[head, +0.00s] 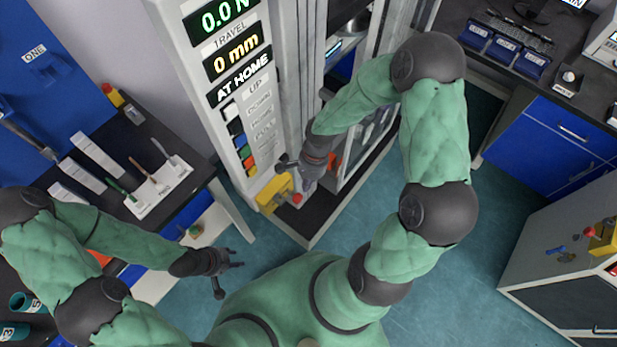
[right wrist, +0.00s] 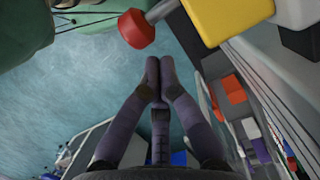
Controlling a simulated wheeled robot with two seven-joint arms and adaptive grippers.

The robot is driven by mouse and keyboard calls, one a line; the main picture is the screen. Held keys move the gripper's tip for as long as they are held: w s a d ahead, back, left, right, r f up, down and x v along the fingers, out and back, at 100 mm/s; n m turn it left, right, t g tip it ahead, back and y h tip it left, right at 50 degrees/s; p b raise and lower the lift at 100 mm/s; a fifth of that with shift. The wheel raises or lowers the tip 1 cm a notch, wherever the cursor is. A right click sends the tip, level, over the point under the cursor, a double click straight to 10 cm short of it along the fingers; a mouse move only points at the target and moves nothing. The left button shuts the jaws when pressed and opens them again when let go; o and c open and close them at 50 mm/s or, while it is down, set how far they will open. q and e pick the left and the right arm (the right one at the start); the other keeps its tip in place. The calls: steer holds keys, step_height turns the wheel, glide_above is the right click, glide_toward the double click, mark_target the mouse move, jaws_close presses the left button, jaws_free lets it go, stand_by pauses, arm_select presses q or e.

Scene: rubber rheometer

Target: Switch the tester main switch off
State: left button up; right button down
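The tester (head: 225,80) is a tall pale column with a lit display panel. Low on it is its main switch, a yellow box (head: 273,190) with a red knob (head: 297,198). In the right wrist view the red knob (right wrist: 136,28) sits on a grey stem beside the yellow box (right wrist: 228,14). My right gripper (head: 290,172) is just above and beside the switch. In the right wrist view its fingertips (right wrist: 160,66) meet, with nothing seen between them, apart from the knob. My left gripper (head: 232,277) is open and empty, low in the head view.
A dark bench (head: 150,215) with a tool holder (head: 158,188) is at the left. At the right, a cabinet (head: 565,260) carries another yellow box (head: 605,238) with a red knob. Blue drawers (head: 540,145) stand behind it. The teal floor (head: 440,270) between is clear.

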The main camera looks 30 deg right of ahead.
mark_target(294, 195)
arm_select(q)
steer(key=shift+f, duration=0.1)
arm_select(e)
steer(key=shift+f, duration=0.25)
arm_select(q)
steer(key=shift+f+b, duration=0.85)
steer(key=shift+b, duration=0.05)
arm_select(e)
steer(key=s+a, duration=0.2)
steer(key=a, duration=0.4)
steer(key=shift+s, duration=0.3)
